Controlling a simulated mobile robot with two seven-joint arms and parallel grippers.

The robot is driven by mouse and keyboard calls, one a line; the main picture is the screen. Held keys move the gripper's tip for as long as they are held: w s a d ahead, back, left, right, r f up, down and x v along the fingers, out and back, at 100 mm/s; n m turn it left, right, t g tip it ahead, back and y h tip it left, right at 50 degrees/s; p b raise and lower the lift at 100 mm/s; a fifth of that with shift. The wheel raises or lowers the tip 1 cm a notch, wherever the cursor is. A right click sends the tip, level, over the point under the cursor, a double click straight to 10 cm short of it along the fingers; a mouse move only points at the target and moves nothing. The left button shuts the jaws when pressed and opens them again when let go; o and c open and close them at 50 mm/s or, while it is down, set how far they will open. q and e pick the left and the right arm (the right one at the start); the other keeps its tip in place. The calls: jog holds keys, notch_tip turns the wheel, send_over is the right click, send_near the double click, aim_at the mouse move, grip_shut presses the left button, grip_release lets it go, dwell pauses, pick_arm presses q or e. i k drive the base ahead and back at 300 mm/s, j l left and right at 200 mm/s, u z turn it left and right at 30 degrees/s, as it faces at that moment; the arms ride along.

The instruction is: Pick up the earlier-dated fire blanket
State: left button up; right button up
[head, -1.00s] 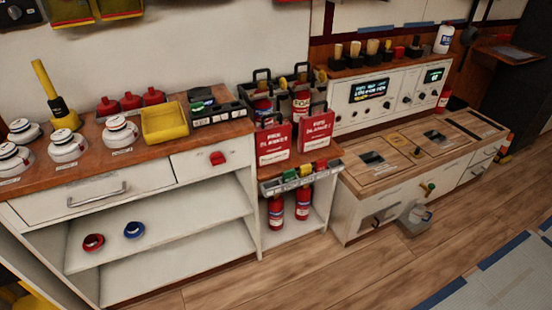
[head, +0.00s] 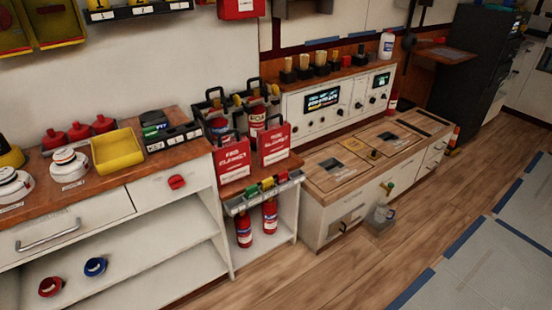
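Two red fire blanket packs with white print stand side by side on the low wooden-topped unit in the middle of the head view. The left fire blanket (head: 233,162) and the right fire blanket (head: 274,146) look alike, both upright. Their dates are too small and blurred to read. Dark handled carriers holding red extinguishers stand right behind them. Neither of my grippers shows in the head view.
A rail with coloured blocks (head: 262,190) runs along the unit's front edge. Red extinguishers (head: 244,230) stand on the shelf below. A yellow tray (head: 118,150) sits on the left counter.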

aim_at(231, 160)
jog(key=i+l+u, duration=0.25)
jog(key=i+l, duration=0.15)
jog(key=i+l+u, duration=0.2)
jog(key=i+l, duration=0.15)
jog(key=l, duration=0.15)
jog(key=i+l+u, duration=0.25)
jog(key=l, duration=0.3)
jog(key=i, duration=0.1)
